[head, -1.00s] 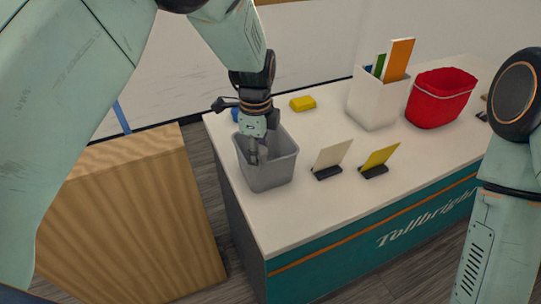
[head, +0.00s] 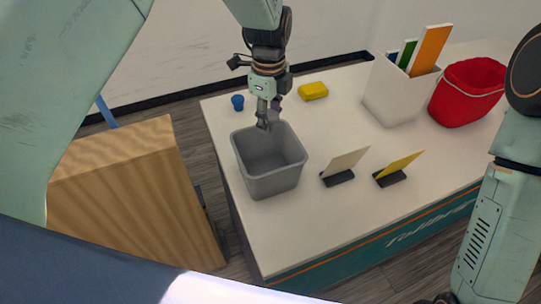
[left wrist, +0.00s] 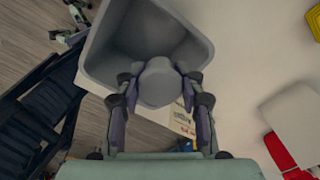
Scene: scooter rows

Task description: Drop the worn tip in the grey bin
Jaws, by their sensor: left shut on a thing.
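The grey bin (head: 270,183) stands open on the white counter near its left end. My left gripper (head: 265,119) points down at the bin's far rim in the head view. In the left wrist view its two fingers (left wrist: 160,100) are shut on a rounded grey piece, the worn tip (left wrist: 160,82). The bin's opening (left wrist: 120,45) lies beyond the tip there, and the tip overlaps the near rim in the picture. I cannot tell its exact height above the rim. My right arm shows at the right edge; its gripper is not clearly visible.
On the counter (head: 300,226) are a small blue cup (head: 237,102), a yellow sponge (head: 313,91), two card holders (head: 338,178), a white box (head: 398,95) with folders and a red bucket (head: 467,92). A wooden cabinet (head: 135,200) stands left of the counter.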

